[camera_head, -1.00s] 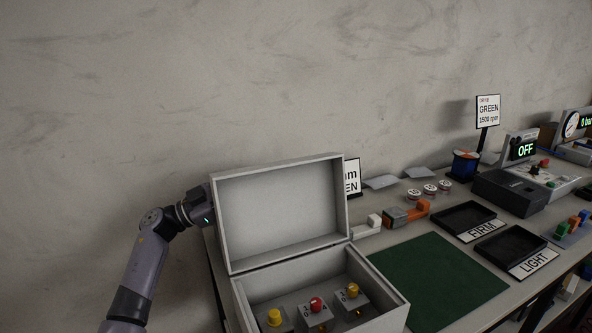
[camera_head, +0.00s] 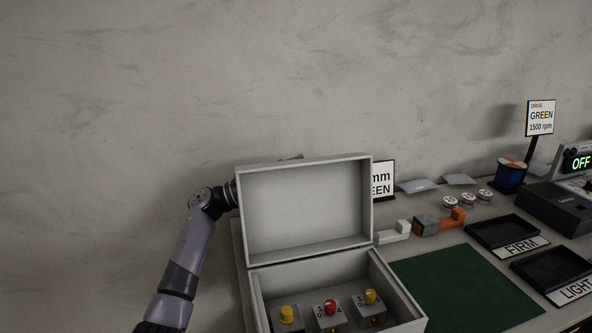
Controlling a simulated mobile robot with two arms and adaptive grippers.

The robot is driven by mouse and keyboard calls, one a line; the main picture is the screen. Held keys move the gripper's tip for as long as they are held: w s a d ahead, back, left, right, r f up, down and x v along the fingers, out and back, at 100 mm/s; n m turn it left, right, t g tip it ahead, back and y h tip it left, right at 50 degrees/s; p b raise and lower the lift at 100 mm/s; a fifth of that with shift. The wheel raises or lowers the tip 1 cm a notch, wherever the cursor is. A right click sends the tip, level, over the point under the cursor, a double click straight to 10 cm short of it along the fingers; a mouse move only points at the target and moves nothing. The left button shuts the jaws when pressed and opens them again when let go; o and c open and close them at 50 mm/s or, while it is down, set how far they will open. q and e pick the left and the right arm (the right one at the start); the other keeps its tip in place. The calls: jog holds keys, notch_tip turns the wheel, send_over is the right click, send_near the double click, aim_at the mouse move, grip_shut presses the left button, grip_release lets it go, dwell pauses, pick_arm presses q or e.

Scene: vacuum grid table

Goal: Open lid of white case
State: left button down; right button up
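The white case (camera_head: 403,309) stands at the near left end of the table in the head view. Its lid (camera_head: 306,209) is up, standing about upright at the back with its hollow inside facing me. Inside the case are small grey blocks with a yellow knob (camera_head: 287,313), a red knob (camera_head: 330,307) and another yellow knob (camera_head: 370,296). My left arm comes in from the left and reaches behind the lid. The lid hides most of my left gripper; only a small grey tip (camera_head: 291,157) shows above the lid's top edge. My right gripper is not in view.
A green mat (camera_head: 465,287) lies right of the case. Black trays marked FIRM (camera_head: 505,232) and LIGHT (camera_head: 556,265) lie beyond it. White and orange parts (camera_head: 438,223), a sign (camera_head: 383,181), a blue spool (camera_head: 511,175) and a dark box (camera_head: 553,206) stand along the back.

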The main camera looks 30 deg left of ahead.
aim_at(304, 165)
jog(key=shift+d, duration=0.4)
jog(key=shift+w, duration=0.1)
